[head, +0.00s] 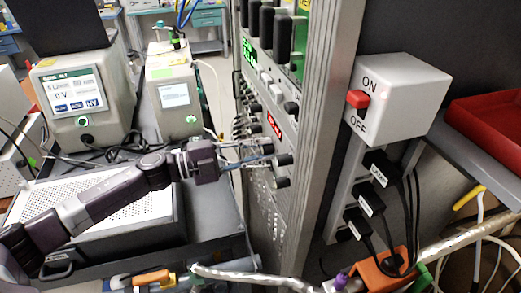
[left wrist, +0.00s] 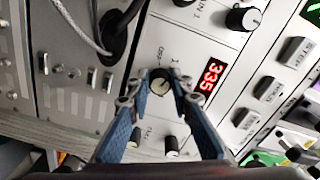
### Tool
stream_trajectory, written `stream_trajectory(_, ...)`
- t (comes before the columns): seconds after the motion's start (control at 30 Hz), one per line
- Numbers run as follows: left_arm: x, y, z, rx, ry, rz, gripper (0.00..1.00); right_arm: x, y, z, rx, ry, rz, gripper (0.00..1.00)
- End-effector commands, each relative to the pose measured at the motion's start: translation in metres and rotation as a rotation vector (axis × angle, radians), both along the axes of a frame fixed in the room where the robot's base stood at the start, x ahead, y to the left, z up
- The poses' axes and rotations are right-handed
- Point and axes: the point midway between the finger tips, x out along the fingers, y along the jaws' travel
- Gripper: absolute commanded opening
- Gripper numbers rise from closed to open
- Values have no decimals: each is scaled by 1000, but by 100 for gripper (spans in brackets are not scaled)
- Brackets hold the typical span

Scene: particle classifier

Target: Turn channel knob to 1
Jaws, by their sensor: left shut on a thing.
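The knob (left wrist: 160,82) with a light pointer line sits between my left gripper's fingertips (left wrist: 160,90) in the left wrist view. Markings that look like OFF and 1 are printed beside it. I take it to be the channel knob. The blue fingers are closed on its sides, and it is partly covered by them. In the head view, my left gripper (head: 268,152) reaches from the left to the face of the instrument rack (head: 262,210). The held knob is not clear there. My right gripper is not in view.
A red digital display (left wrist: 210,77) reading 335 is beside the knob. A larger black knob (left wrist: 243,18), two small knobs and several buttons are close by. In the head view, a switch box (head: 400,100) with a red ON/OFF switch stands to the rack's right.

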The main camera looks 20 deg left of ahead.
Motion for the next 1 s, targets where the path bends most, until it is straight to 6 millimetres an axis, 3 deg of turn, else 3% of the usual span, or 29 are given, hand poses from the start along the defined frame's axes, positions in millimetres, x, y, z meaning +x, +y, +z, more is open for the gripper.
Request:
stream_trajectory(0.07,-1,0,-1,1,2,-2,0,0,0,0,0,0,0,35)
stream_trajectory(0.1,-1,0,-1,1,2,-2,22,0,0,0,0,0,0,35)
stream_trajectory(0.23,-1,0,-1,0,2,-2,36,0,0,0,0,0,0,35)
stream_trajectory(0.63,-3,5,-1,0,3,1,37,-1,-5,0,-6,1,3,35)
stream_trajectory(1.0,-37,54,-4,2,8,2,37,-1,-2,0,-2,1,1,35)
